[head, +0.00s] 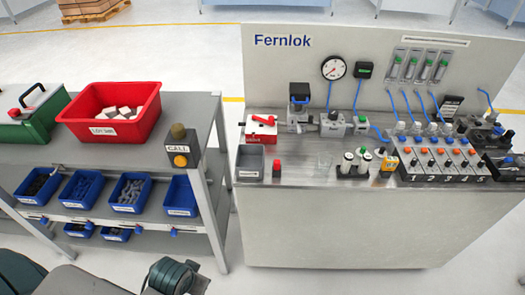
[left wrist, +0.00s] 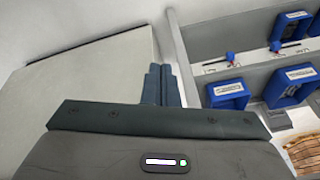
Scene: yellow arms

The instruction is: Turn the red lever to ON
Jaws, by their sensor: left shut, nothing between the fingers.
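A red block with a white top (head: 261,128) sits at the left end of the Fernlok bench, and a small red lever-like handle (head: 264,119) lies on its top. Its ON and OFF marks are too small to read. My left gripper shows in the left wrist view (left wrist: 160,85), its dark fingers shut together with nothing between them. In the head view a dark part of my left arm shows at the bottom, well below and left of the red block and apart from it. My right gripper is not in view.
Beside the red block stand a grey bin (head: 250,163), a red-capped piece (head: 276,169) and a gauge (head: 334,68) on the panel. A shelf cart (head: 203,150) with a red crate (head: 110,128) and blue bins stands left. A narrow gap separates cart and bench.

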